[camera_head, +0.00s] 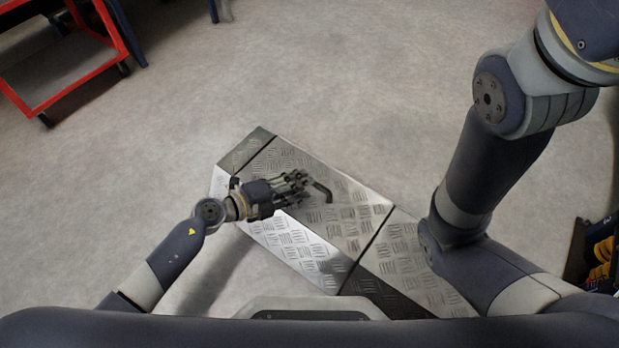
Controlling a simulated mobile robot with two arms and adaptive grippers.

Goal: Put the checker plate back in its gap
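The checker plate (345,212) is a shiny metal tread panel in the middle of a low, box-like metal walkway. Its top lies roughly level with the neighbouring sections, with dark seams at both ends. A dark bent handle (323,191) stands on its top. My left gripper (304,187) is over the plate with its fingers beside the handle, pointing right. I cannot tell whether the fingers touch or enclose the handle, or how far they are apart. My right arm comes down on the right, but its gripper is out of view.
Fixed tread sections adjoin the plate at the upper left (246,150) and lower right (408,265). A red trolley (70,62) stands at the upper left. Dark equipment with yellow parts (603,255) is at the right edge. The grey floor beyond the walkway is clear.

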